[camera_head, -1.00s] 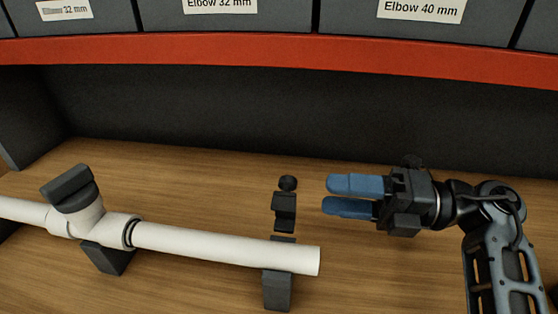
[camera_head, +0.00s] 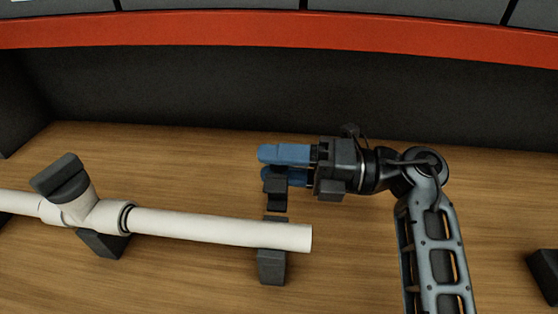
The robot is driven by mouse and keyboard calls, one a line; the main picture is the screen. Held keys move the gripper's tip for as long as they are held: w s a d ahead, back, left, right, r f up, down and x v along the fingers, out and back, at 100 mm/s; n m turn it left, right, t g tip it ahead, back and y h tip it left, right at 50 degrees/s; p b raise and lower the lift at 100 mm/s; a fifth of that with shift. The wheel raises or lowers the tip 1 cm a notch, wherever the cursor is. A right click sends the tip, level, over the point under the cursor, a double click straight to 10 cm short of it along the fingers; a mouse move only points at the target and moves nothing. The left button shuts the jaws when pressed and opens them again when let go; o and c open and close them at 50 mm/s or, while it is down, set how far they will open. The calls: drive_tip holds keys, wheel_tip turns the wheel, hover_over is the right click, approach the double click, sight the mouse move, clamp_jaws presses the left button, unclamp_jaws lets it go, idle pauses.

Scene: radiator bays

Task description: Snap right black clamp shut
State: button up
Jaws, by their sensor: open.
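The right black clamp (camera_head: 272,267) supports the free right end of the white pipe (camera_head: 215,227). Its lower block is under the pipe, and its raised upper part (camera_head: 276,193) stands up behind the pipe, so it is unclosed. My gripper (camera_head: 264,165) is open, with two blue fingers pointing left at the top of the raised part. The upper finger is in plain view; the lower finger is partly hidden behind the raised part. The round knob at its top is hidden by the fingers. I cannot tell whether the fingers touch the clamp.
A white tee with a dark cap (camera_head: 60,178) sits on the pipe at the left, above another black clamp (camera_head: 103,244). A red shelf edge (camera_head: 280,34) runs above. A dark block (camera_head: 545,272) is at the lower right. The wooden surface in front is clear.

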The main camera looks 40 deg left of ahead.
drive_tip(key=shift+c, duration=0.2)
clamp_jaws()
